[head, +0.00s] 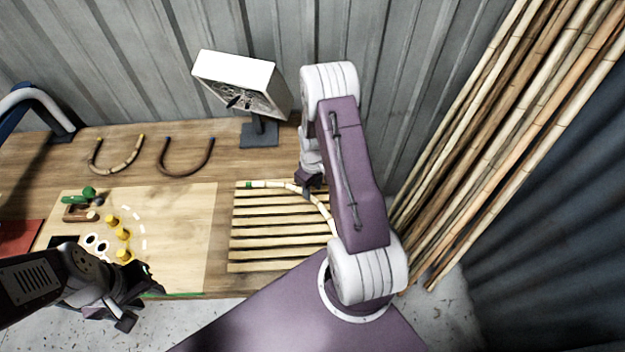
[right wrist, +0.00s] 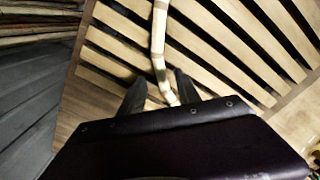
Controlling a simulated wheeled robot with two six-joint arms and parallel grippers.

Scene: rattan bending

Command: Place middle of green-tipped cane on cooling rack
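The green-tipped cane (head: 275,184) lies on the slatted cooling rack (head: 236,235), its green end at the rack's back left corner. It curves to the right and forward, where my arm hides part of it. My right gripper (head: 308,192) is low over the back right of the rack, at the cane. In the right wrist view its two fingers (right wrist: 161,92) stand apart on either side of the pale cane (right wrist: 158,45), with gaps beside it. My left gripper (head: 138,290) is over the board's front edge, away from the rack; its finger gap is unclear.
Two bent canes, one light (head: 118,168) and one dark (head: 187,170), lie at the back left. A board (head: 190,225) with yellow pegs (head: 122,234) is left of the rack. A white-headed stand (head: 238,80) stands behind. Upright poles (head: 500,130) lean at the right.

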